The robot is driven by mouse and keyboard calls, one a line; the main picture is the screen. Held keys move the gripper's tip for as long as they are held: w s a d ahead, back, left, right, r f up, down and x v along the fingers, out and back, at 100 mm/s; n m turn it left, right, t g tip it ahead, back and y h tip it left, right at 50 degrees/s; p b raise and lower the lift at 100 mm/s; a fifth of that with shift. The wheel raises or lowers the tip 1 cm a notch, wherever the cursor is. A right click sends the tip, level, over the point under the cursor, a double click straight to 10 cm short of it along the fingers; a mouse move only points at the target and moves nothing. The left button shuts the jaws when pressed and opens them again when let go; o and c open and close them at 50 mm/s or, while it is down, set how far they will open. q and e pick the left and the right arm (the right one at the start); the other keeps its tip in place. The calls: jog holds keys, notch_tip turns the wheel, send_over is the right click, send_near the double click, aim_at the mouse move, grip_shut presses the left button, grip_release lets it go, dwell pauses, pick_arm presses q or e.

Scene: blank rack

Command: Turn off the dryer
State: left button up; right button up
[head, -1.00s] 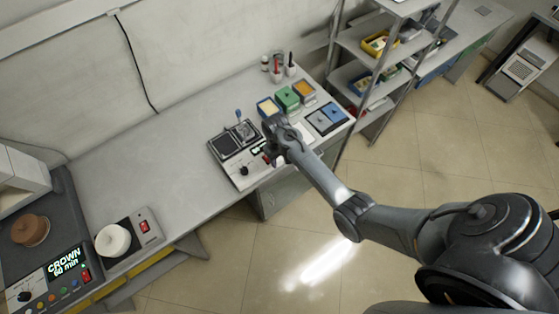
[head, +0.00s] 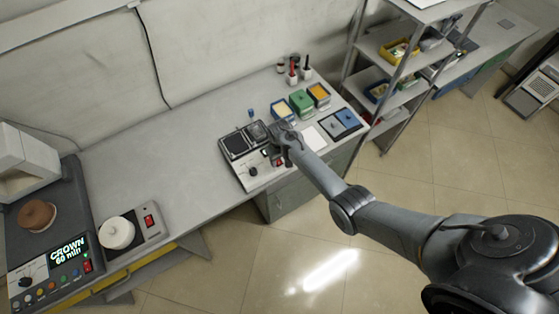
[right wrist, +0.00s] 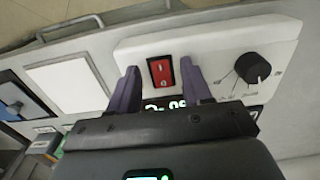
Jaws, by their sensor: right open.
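A white device (head: 252,172) with two dark square pads on top and a black knob on its front panel stands on the bench; no label shows that it is the dryer. Its panel fills the upper right wrist view (right wrist: 215,50), with a red rocker switch (right wrist: 161,71), a black knob (right wrist: 257,67) and a partly hidden lit display (right wrist: 165,104). My right gripper (head: 274,158) is at the device's right front. Its fingers (right wrist: 160,67) are open, one on each side of the red switch, with nothing between them held. Contact cannot be told. My left gripper is out of view.
Left on the bench are a unit reading "CROWN 60 min" (head: 68,251) and a small unit with a red switch (head: 149,221). Bench between is clear.

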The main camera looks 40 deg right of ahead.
jog(key=shift+f, duration=0.4)
grip_shut()
jog(key=shift+w+f+g+b, duration=0.2)
jog(key=shift+g+b, duration=0.1)
jog(key=shift+b, duration=0.25)
jog(key=g+b, duration=0.1)
jog(key=b, duration=0.2)
jog(key=shift+w+d+g, duration=0.1)
jog(key=shift+w+g, duration=0.1)
jog(key=shift+g, duration=0.2)
jog(key=shift+r+g+b, duration=0.15)
jog(key=shift+g+b, duration=0.15)
jog(key=shift+b, duration=0.05)
jog(key=shift+r, duration=0.1)
